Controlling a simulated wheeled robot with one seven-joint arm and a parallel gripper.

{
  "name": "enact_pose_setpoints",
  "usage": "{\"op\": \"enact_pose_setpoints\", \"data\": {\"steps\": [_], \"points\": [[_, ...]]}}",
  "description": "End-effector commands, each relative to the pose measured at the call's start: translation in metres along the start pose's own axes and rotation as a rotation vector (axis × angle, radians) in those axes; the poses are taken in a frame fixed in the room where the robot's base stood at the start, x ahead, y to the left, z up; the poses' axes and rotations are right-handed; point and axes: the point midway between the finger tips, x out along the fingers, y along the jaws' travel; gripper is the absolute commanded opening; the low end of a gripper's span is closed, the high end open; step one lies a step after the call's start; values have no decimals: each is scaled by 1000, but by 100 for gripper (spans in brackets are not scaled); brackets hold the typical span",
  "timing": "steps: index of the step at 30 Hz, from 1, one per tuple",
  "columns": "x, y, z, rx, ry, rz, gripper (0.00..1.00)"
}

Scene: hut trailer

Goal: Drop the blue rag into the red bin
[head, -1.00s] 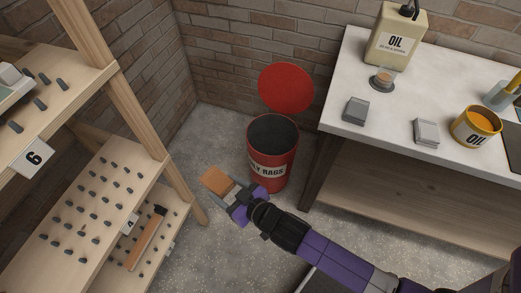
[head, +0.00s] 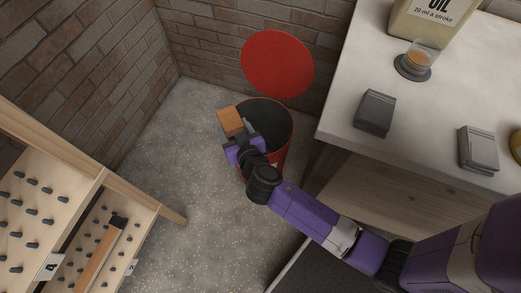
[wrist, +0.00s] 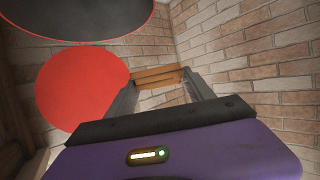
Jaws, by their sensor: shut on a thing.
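My gripper (head: 238,136) is shut on an orange-brown block (head: 231,121), which also shows between the fingers in the wrist view (wrist: 160,74). I see no blue rag in any view. The red bin (head: 284,158) stands on the floor near the brick corner, with its round red lid (head: 278,63) tipped up behind it. In the head view the block overlaps the left rim of the dark bin opening; its height above the rim is hard to tell. The lid (wrist: 82,88) and the dark opening (wrist: 75,15) are at the upper left in the wrist view. My arm hides the bin's lower front.
A white-topped workbench (head: 345,80) stands right of the bin, with an oil can (head: 435,25), a small cup (head: 418,60) and grey boxes (head: 375,113). A wooden shelf with pegs (head: 40,195) and a brush (head: 103,255) is at the left. The floor between is clear.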

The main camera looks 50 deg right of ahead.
Motion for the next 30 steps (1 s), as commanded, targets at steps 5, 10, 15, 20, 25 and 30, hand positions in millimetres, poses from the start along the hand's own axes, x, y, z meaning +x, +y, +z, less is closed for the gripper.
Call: {"op": "enact_pose_setpoints", "data": {"steps": [5,10,15,20,25,30], "points": [[36,26,34,75,4,174,22],[57,55,50,153,5,355,22],[68,82,59,223,4,527,22],[70,99,61,269,3,641,22],[69,106,61,289,0,694,22],[70,107,66,291,-1,701,22]]}}
